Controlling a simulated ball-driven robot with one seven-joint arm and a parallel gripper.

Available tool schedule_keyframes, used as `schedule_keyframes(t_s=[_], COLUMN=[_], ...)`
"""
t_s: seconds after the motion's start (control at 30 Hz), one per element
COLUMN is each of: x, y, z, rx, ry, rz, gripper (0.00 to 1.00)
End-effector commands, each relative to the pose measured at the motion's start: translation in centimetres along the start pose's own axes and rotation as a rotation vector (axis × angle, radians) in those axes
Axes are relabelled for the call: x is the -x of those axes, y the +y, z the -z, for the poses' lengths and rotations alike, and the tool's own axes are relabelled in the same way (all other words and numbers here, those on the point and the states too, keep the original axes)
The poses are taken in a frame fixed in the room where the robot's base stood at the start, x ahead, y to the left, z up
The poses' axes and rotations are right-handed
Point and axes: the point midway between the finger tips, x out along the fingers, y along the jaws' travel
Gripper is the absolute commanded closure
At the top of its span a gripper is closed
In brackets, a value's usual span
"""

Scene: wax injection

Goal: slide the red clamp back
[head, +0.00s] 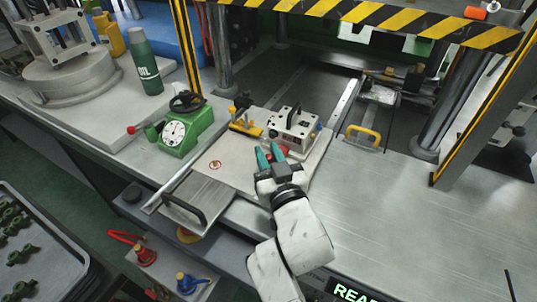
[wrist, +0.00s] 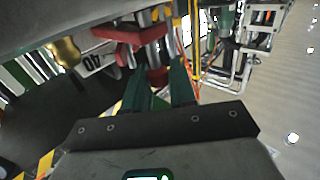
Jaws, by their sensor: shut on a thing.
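The red clamp shows as a small red patch (head: 282,149) beside the green fingertips in the head view, at the front of the silver mold block (head: 297,127). In the wrist view the red clamp (wrist: 130,36) appears at the top, with a red part reaching down between the fingers. My gripper (head: 269,154) has green fingers and is closed on this red part; the fingers also show in the wrist view (wrist: 160,82). Much of the clamp is hidden behind the fingers in the head view. The mold block sits on a light plate (head: 230,163).
A yellow clamp (head: 243,125) stands left of the block. A green dial gauge (head: 180,135) and an oil bottle (head: 146,62) are further left. A yellow handle (head: 362,135) lies right. Striped press posts (head: 187,50) frame the back. The right front bench is clear.

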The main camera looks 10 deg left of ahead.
Motion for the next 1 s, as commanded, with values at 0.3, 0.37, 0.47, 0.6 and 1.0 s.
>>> schedule_keyframes(t_s=[0.3,0.37,0.47,0.6,1.0], x=[0.0,0.0,0.4,1.7,2.5], y=[0.0,0.0,-0.5,-1.8,-2.6], z=[0.0,-0.1,-0.3,-0.5,-0.1], rx=[0.0,0.0,0.001,0.001,0.0], ry=[0.0,0.0,-0.001,-0.001,-0.002], rz=[0.0,0.0,0.001,0.004,0.003], gripper=[1.0,1.0,1.0,1.0,0.71])
